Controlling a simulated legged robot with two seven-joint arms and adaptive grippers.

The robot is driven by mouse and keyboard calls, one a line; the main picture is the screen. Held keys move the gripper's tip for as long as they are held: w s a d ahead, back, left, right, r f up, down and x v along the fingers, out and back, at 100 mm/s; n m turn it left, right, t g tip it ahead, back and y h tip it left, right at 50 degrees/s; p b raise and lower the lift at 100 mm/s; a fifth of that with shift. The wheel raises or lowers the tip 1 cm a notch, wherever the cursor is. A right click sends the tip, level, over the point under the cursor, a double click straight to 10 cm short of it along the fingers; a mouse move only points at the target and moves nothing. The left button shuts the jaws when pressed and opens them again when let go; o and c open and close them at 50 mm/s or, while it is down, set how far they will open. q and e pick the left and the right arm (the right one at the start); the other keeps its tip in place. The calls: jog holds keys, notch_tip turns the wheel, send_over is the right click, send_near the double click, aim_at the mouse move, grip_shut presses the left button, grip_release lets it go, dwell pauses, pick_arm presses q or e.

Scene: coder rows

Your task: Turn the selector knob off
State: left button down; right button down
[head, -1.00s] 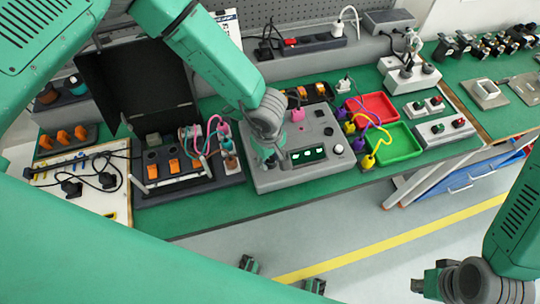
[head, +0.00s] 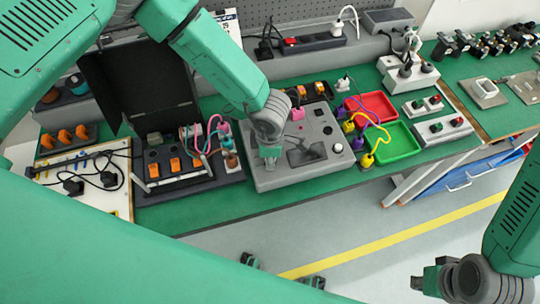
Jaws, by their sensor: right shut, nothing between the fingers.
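A grey control box (head: 262,181) stands on the green bench in the middle of the head view. Its display window (head: 306,153) is dark. A white round button (head: 337,148) and a small black round part (head: 328,130) are on its right side. My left gripper (head: 270,157) points down at the left part of the box's top, just left of the display. It covers the spot beneath it. No selector knob can be made out there, and its fingers are too hidden to judge. My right gripper (head: 424,280) is shut and empty at the bottom right, away from the bench.
Left of the box is an open black case (head: 140,85) with orange switches and cables. Right of it are a red tray (head: 372,106) and a green tray (head: 400,143) with coloured plugs. Power strips line the back. The floor in front is mostly clear.

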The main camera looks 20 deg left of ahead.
pick_arm(q)
jog(key=shift+w+d+r+n, duration=0.1)
jog(key=shift+w+n, duration=0.1)
jog(key=shift+n, duration=0.4)
jog(key=c, duration=1.3)
grip_release()
jog(key=shift+o, duration=0.6)
jog(key=shift+r, duration=0.25)
notch_tip(320, 180, up, 11)
jog(key=shift+s+d, duration=0.15)
jog(key=shift+s, duration=0.1)
jog(key=shift+r, duration=0.1)
